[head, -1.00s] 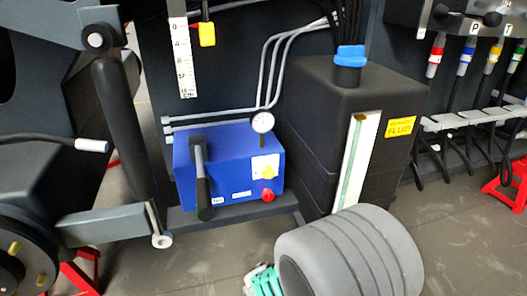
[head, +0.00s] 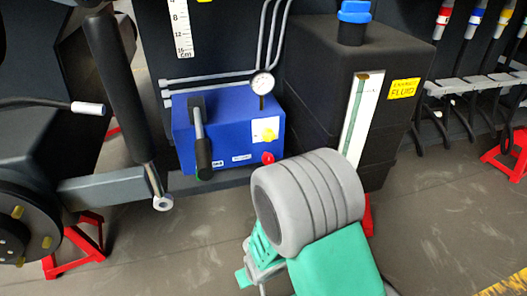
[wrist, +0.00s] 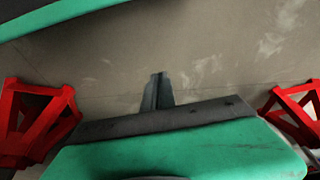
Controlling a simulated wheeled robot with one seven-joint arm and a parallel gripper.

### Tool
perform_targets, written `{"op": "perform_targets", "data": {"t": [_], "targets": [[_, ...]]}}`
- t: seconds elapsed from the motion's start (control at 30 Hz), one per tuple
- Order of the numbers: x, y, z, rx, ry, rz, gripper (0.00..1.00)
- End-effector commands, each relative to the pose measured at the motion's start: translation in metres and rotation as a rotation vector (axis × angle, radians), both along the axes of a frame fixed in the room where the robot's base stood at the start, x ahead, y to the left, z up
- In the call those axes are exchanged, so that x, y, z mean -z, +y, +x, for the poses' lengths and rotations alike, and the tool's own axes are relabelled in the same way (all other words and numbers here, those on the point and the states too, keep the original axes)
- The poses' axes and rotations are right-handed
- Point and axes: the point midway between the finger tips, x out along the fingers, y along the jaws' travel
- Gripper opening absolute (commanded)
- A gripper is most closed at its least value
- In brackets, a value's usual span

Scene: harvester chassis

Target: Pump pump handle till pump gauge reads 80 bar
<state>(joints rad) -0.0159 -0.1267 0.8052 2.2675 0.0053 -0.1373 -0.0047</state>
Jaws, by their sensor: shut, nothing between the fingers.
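The blue pump unit (head: 218,143) is mounted low against the dark chassis, left of the black tank. Its pump handle (head: 201,140) is a grey lever with a black grip, slanting down across the pump's front. The round white pump gauge (head: 262,84) stands on top at the right; its needle is too small to read. A red knob (head: 268,158) sits low on the pump's front. My gripper (wrist: 157,88) shows in the wrist view, with its dark fingers together and empty over bare floor. In the head view my grey and green arm is below right of the pump, apart from the handle.
The black fluid tank (head: 384,55) with a blue cap (head: 354,12) stands right of the pump. A dark cylinder (head: 118,88) hangs left of the pump. Red stands (head: 76,246) are on the floor, also visible in the wrist view (wrist: 35,120). Open floor lies in front.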

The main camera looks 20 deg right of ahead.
Motion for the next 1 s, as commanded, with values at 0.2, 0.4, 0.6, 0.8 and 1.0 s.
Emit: {"op": "perform_targets", "data": {"t": [0.2,0.4,0.6,0.8,1.0], "targets": [[0.018,0.000,0.000,0.000,0.004,0.000,0.00],[0.032,0.000,0.002,0.000,0.003,0.000,0.00],[0.047,-0.001,0.002,0.000,0.003,0.000,0.00],[0.062,-0.001,0.004,0.000,0.003,0.000,0.00],[0.077,-0.001,0.005,0.000,0.002,0.000,0.00]]}}
